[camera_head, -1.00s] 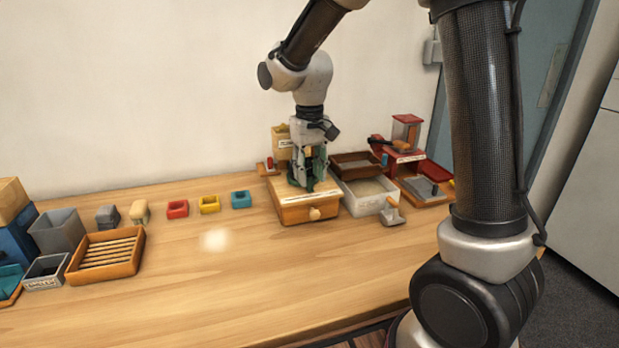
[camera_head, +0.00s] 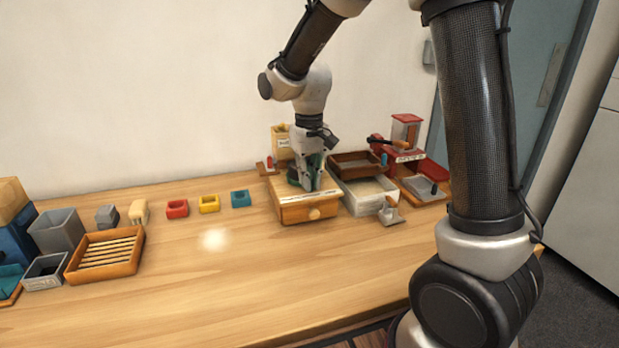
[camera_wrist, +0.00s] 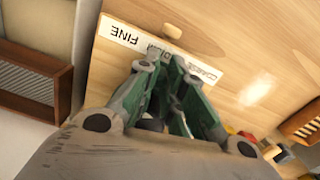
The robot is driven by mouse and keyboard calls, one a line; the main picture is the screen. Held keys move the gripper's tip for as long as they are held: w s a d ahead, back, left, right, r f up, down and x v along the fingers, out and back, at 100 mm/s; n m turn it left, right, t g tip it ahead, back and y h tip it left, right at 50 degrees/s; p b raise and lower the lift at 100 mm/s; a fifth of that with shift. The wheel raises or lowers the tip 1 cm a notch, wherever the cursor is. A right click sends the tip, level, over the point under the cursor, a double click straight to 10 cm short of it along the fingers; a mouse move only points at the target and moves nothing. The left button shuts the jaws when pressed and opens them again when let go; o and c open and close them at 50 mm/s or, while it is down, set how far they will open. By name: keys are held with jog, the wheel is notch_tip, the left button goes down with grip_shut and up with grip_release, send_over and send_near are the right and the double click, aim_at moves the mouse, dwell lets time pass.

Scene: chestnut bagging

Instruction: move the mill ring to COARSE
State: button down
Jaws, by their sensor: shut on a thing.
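The mill is a wooden box (camera_head: 305,213) with a front drawer and a round knob, at the back middle of the table in the head view. A white strip (camera_wrist: 165,52) along its front top edge reads COARSE, MEDIUM and FINE in the wrist view, where the lettering is upside down. My gripper (camera_head: 313,187) points down onto the mill top, with green showing beside it. In the wrist view my gripper (camera_wrist: 163,66) has its fingertips close together beside the strip, partly covering MEDIUM. It is shut on the mill ring, which the fingers mostly hide.
Red, yellow and blue holders (camera_head: 240,199) are to the left. The table front is clear.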

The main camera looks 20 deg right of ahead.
jog(key=shift+a, duration=0.1)
jog(key=a+m, duration=0.2)
jog(key=m, duration=0.1)
jog(key=shift+w+m, duration=0.25)
jog(key=shift+m, duration=0.05)
jog(key=shift+w+a+m, duration=0.3)
jog(key=shift+a+m, duration=0.3)
jog(key=shift+m, duration=0.6)
jog(key=c, duration=1.4)
grip_release()
jog(key=shift+c, duration=0.2)
notch_tip(320, 180, up, 12)
